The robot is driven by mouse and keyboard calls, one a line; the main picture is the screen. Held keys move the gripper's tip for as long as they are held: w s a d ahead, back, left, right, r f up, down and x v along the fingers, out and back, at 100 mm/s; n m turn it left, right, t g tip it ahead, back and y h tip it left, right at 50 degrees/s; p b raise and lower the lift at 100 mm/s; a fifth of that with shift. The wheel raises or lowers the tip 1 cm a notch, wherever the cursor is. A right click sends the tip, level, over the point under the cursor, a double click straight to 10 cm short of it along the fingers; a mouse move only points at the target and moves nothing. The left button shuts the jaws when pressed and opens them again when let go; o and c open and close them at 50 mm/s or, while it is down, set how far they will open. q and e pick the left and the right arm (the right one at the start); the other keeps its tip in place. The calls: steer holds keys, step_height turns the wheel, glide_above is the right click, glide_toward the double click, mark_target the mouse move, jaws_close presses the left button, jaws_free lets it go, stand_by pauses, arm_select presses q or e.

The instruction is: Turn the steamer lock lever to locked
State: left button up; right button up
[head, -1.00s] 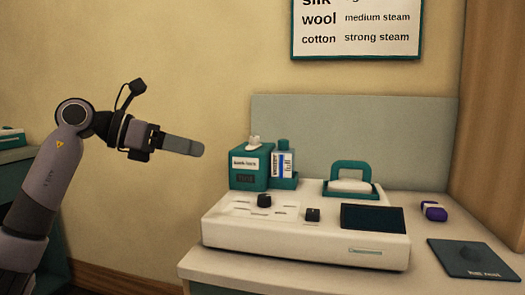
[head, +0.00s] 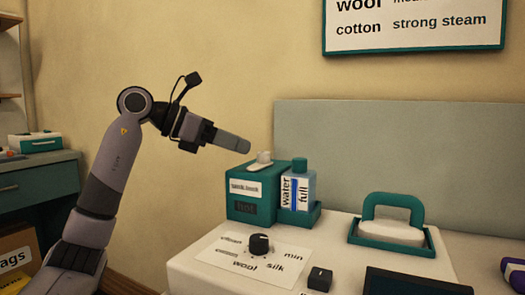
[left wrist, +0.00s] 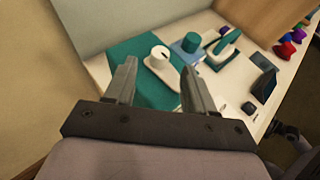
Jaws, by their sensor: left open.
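The lock lever (head: 263,158) is a small off-white lever on a round base, on top of the teal steamer box (head: 243,210). In the left wrist view the lever (left wrist: 161,58) shows between and beyond the fingers, on the teal top. My left gripper (head: 238,144) is above and just left of the lever in the head view. Its two fingers (left wrist: 158,80) are spread in the left wrist view, with nothing between them. They appear apart from the lever. My right gripper is not seen.
A blue-and-white water bottle (head: 298,187) marked "full" stands right beside the box. The white console (head: 210,275) in front carries a black dial (head: 260,243) and a black switch (head: 320,279). A teal-handled iron (head: 392,222) stands to the right. A grey back panel rises behind.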

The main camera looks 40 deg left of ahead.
mark_target(257, 163)
arm_select(q)
steer(key=shift+x, duration=2.75)
jaws_close()
